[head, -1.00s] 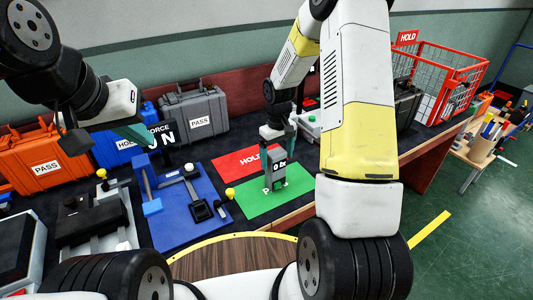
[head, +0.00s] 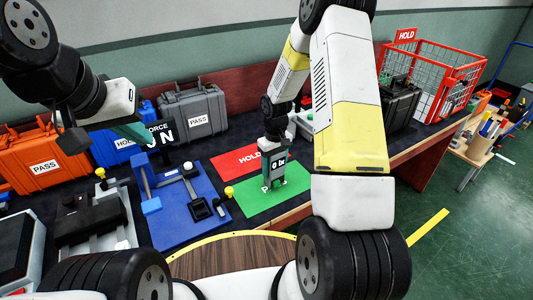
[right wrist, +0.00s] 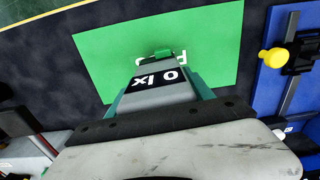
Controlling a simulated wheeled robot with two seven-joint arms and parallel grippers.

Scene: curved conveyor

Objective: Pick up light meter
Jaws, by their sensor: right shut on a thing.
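My right gripper (head: 274,150) is shut on the light meter from above. In the right wrist view, the light meter's display (right wrist: 155,79) sits between the teal fingers of my right gripper (right wrist: 158,92), with the green mat (right wrist: 215,55) beyond. I cannot tell whether the meter's lower end touches the mat. My left gripper (head: 132,132) hangs at the left in front of the blue case; its finger opening is unclear.
A red HOLD mat (head: 235,161) lies behind the green one. A blue fixture (head: 185,215) stands left of the mats. Orange (head: 40,150), blue (head: 108,145) and grey (head: 195,105) cases line the back. A red wire basket (head: 450,70) is at the right.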

